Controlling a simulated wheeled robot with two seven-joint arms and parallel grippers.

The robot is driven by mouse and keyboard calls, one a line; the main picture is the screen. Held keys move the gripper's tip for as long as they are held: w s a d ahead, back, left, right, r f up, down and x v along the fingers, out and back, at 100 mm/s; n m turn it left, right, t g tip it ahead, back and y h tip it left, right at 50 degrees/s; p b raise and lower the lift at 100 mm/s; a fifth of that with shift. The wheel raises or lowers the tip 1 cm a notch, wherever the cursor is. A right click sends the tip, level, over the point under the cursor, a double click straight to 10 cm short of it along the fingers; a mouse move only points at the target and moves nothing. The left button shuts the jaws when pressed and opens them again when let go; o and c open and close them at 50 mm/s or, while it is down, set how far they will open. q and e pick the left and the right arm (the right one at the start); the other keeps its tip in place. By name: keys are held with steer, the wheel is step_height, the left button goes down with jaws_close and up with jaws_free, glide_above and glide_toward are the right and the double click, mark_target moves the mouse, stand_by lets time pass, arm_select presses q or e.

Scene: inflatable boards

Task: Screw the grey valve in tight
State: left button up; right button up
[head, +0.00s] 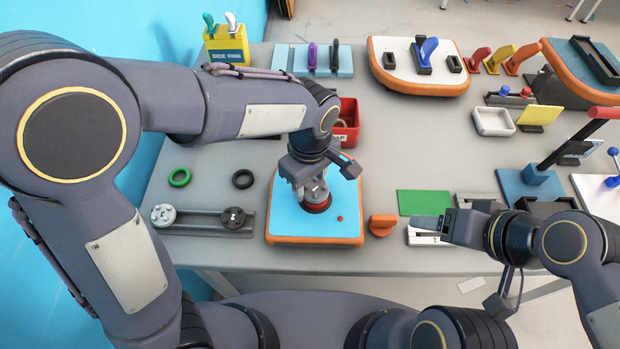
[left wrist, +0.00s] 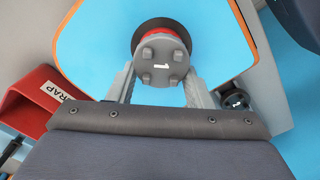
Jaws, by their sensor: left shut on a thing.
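The grey valve (left wrist: 162,62), a round knob with several lugs and a small white mark, sits in a red ring over a dark round base on the blue and orange board (head: 284,212). In the head view my left gripper (head: 313,192) points down onto the valve and mostly covers it. In the left wrist view the fingers of my left gripper (left wrist: 160,84) stand on both sides of the valve, shut on it. Whether the valve is fully seated cannot be told. My right gripper (head: 432,224) is at the table's front edge, away from the board; its opening is unclear.
A bar with a grey valve (head: 164,215) and a black one (head: 233,217) lies left of the board. Green (head: 179,177) and black (head: 243,179) rings lie behind it. A red bin (head: 347,118) stands behind the board. An orange piece (head: 382,224) lies to its right.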

mark_target(310, 184)
arm_select(q)
steer(key=shift+f, duration=0.15)
steer(key=o, duration=1)
steer(key=shift+o, duration=0.2)
step_height(310, 184, up, 8)
steer(key=shift+f, duration=0.1)
